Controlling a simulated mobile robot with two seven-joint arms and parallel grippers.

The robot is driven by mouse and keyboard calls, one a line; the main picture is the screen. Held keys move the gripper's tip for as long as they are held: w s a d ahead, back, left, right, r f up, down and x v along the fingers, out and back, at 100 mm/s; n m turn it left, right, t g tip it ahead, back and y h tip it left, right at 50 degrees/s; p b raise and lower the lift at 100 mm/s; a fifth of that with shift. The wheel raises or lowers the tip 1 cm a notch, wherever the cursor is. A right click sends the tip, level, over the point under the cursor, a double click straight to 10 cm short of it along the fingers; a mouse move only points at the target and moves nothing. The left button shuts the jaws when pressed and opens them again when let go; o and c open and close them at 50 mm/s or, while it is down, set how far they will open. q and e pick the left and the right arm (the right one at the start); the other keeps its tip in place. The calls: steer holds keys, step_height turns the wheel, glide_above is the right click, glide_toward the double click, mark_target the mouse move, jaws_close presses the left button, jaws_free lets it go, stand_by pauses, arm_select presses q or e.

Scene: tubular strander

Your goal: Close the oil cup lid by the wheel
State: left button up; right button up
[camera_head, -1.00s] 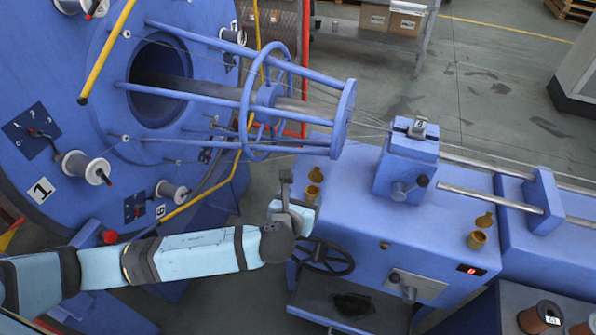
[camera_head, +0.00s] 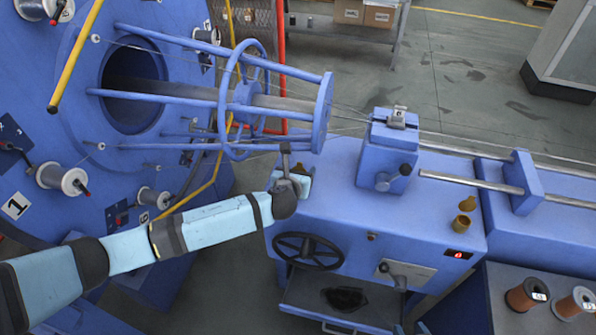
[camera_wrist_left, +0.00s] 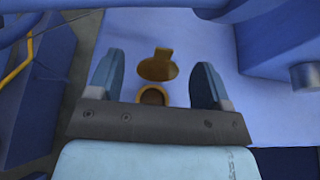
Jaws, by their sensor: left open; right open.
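The oil cup by the wheel shows in the left wrist view as a brass cup (camera_wrist_left: 152,97) with a dark opening. Its brass lid (camera_wrist_left: 158,66) is open, swung back on the far side of the cup. My left gripper (camera_wrist_left: 156,70) is open, its two fingers apart on either side of the lid and cup, with nothing held. In the head view my left gripper (camera_head: 301,176) is over the machine's left edge and hides this cup. The spoked handwheel (camera_head: 308,251) is just below it. My right gripper is not in view.
A second oil cup (camera_head: 461,223) with its lid (camera_head: 467,203) open stands further right on the blue machine top. A blue block (camera_head: 387,150) rises between the two cups. The round cage (camera_head: 240,100) of the strander is close behind my left gripper.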

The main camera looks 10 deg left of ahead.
arm_select(q)
steer(key=shift+w+f, duration=0.15)
steer(key=shift+w, duration=0.1)
